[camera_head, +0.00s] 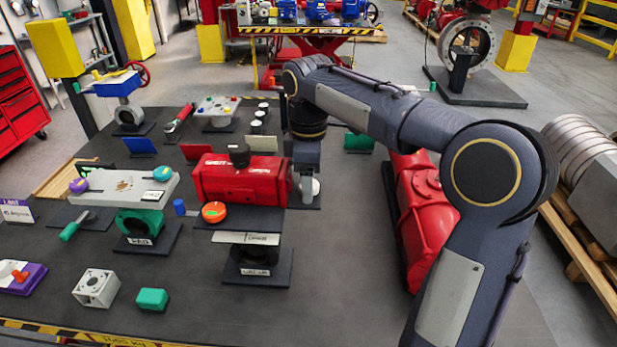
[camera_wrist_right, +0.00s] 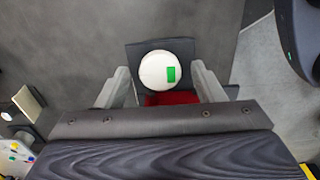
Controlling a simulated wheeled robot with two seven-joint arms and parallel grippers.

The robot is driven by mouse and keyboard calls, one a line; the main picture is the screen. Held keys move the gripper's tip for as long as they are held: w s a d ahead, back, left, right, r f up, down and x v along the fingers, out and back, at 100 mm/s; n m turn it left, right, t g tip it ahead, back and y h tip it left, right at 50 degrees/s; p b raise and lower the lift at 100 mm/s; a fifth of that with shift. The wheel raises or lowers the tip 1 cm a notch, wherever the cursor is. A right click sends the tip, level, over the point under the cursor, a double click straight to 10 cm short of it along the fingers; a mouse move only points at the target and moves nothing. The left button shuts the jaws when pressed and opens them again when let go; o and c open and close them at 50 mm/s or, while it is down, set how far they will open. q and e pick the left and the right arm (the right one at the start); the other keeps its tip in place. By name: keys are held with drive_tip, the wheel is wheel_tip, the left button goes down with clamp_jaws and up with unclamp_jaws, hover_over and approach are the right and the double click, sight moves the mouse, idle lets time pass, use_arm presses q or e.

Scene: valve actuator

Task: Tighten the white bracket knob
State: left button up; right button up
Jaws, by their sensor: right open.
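The white knob (camera_wrist_right: 159,71) is round with a green rectangular mark and sits over a dark square plate (camera_wrist_right: 136,50). In the head view the knob (camera_head: 311,187) shows only partly, below my right gripper (camera_head: 308,178), beside the red actuator (camera_head: 240,180). In the right wrist view my right gripper (camera_wrist_right: 160,78) is open, with one finger on either side of the knob. Gaps show between the fingers and the knob, so it is not gripped. A strip of red shows behind the knob. My left gripper is not in view.
An orange knob (camera_head: 214,212) stands in front of the red actuator. A white plate on a green valve (camera_head: 140,222) is at left. A large red cylinder (camera_head: 420,205) lies right of my right gripper.

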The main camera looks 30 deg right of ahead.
wheel_tip(320, 180, up, 8)
drive_tip(key=shift+f, duration=0.1)
idle(0.7)
drive_tip(key=shift+s, duration=0.35)
drive_tip(key=s+a+f+m+t+y, duration=0.2)
drive_tip(key=s+f+m, duration=0.4)
drive_tip(key=s, duration=0.5)
drive_tip(key=s+a+f+m+t+y, duration=0.1)
drive_tip(key=s+a+f+m+t, duration=0.2)
drive_tip(key=s+f+m, duration=0.4)
drive_tip(key=s+a+f, duration=0.1)
drive_tip(key=s+f, duration=0.2)
drive_tip(key=s, duration=0.1)
drive_tip(key=shift+s+t+y, duration=0.15)
drive_tip(key=shift+t+y, duration=0.15)
drive_tip(key=shift+y, duration=0.1)
drive_tip(key=shift+a, duration=0.1)
